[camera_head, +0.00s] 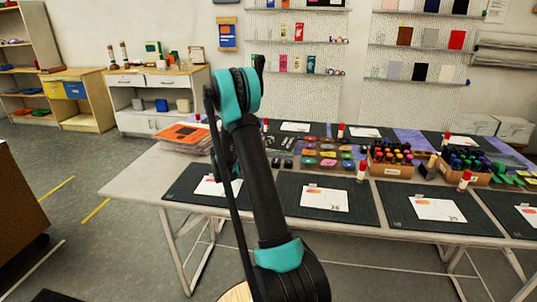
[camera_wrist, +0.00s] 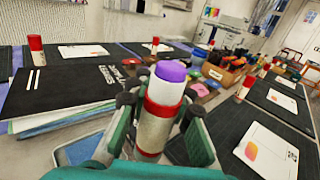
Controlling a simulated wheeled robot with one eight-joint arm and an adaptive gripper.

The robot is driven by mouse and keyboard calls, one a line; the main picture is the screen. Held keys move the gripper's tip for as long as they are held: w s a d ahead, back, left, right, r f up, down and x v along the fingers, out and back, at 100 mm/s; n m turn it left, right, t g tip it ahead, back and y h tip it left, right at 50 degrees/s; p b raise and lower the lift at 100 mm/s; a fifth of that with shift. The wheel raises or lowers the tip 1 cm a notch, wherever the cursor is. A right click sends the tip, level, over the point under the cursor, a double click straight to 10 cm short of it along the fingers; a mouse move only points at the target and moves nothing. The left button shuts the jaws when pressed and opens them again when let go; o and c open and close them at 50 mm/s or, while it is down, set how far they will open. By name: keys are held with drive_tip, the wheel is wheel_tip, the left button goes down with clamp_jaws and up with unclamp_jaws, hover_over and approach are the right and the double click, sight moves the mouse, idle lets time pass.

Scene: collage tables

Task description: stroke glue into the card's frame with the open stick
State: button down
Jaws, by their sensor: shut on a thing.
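My gripper (camera_wrist: 158,115) is shut on the open glue stick (camera_wrist: 154,133), a white tube with red bands and bare purple glue (camera_wrist: 171,71) at its top. The stick stands roughly upright in the wrist view. A white card (camera_wrist: 268,150) with an orange-pink print lies on a dark mat to the right, apart from the stick. In the head view, similar cards lie on the front mats: one left of my arm (camera_head: 218,186), one right of it (camera_head: 311,198), and one farther right (camera_head: 437,209). My arm hides the gripper there. I cannot tell which card is the task's.
Capped glue sticks with red tops (camera_head: 361,172) stand beside mats. Wooden boxes of coloured bottles (camera_head: 391,168) and colour pads (camera_head: 327,154) fill the table's middle. A stack of orange and white sheets (camera_head: 185,138) lies at its left end. Floor left of the table is clear.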

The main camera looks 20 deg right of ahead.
wheel_tip(320, 180, up, 10)
drive_tip(key=w+a+f+n+t+y, duration=0.5)
drive_tip(key=w+a+n+t+y, duration=0.25)
drive_tip(key=a+t, duration=0.3)
drive_tip(key=a+f+n+t+y, duration=0.35)
drive_tip(key=a+n+y, duration=0.55)
drive_tip(key=a, duration=0.5)
wheel_tip(320, 180, up, 13)
drive_tip(key=s+m+y, duration=0.1)
drive_tip(key=shift+a, duration=0.1)
